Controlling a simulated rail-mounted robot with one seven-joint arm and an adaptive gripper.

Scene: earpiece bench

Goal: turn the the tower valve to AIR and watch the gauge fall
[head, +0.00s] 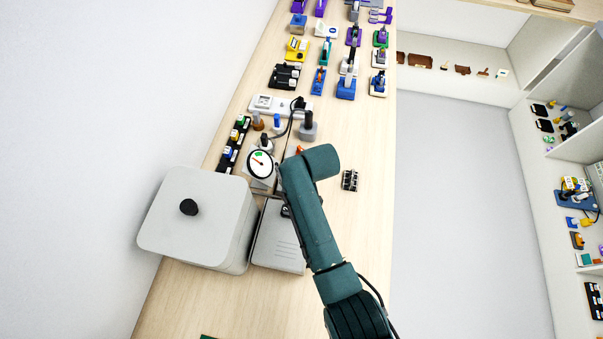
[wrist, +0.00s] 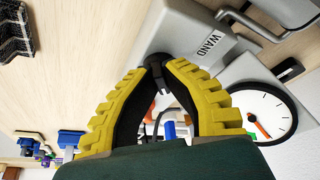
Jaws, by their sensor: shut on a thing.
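The tower is a grey block (wrist: 190,35) with a label reading WAND (wrist: 210,44) in the wrist view. My gripper (wrist: 158,66), with yellow ribbed fingers and black pads, is shut on a small black valve handle (wrist: 157,60) at the block's edge. The fingers hide most of the handle, and no AIR mark shows. The white round gauge (wrist: 278,108) is at the right, with a red-orange needle; its reading is too small to tell. The gauge also shows in the head view (head: 261,163), with a green patch on its dial. There, my arm hides the gripper and the valve.
A big light-grey box with a black knob (head: 195,215) and a flat grey case (head: 278,240) stand near the gauge. A power strip (head: 275,103) and several coloured tools lie farther up the bench. A small black rack (head: 350,180) is right of my arm, with bare wood around it.

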